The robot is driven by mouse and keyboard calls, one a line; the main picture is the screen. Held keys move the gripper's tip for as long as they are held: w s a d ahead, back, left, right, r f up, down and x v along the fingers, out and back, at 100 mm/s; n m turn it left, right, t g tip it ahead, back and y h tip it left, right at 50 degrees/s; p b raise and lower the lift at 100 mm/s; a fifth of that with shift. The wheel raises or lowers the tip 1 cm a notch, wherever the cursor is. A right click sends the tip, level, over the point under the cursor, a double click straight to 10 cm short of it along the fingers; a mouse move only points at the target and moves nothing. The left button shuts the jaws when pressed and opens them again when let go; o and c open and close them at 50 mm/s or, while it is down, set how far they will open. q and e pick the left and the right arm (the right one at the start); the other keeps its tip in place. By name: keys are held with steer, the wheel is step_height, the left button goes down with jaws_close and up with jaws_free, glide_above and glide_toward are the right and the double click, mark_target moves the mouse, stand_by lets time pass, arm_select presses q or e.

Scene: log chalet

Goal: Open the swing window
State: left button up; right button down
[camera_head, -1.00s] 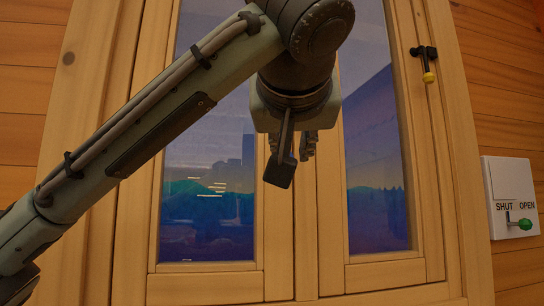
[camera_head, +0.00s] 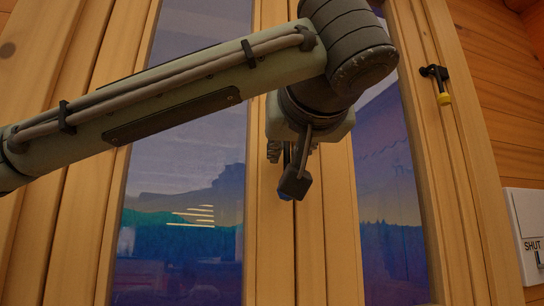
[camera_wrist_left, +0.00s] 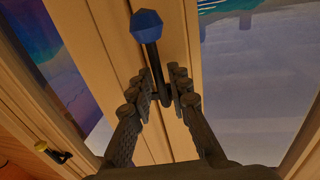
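The wooden swing window (camera_head: 342,240) fills most of the head view, with two glass panes and closed-looking middle stiles. In the left wrist view, a black handle with a blue knob (camera_wrist_left: 147,25) is mounted on the middle stile. My left gripper (camera_wrist_left: 163,97) is open, its fingers apart on either side of the handle's lower part; I cannot tell whether they touch it. In the head view, my left gripper (camera_head: 276,152) is in front of the middle stiles, and the wrist hides nearly all of the handle. My right gripper is not in view.
A black latch with a yellow end (camera_head: 441,86) is on the right side of the frame; a yellow-tipped one also shows in the wrist view (camera_wrist_left: 46,148). A white wall panel marked SHUT (camera_head: 526,235) is at the right edge, partly cut off. Log walls surround the window.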

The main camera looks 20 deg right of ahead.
arm_select(q)
steer(key=shift+w, duration=0.4)
jaws_close()
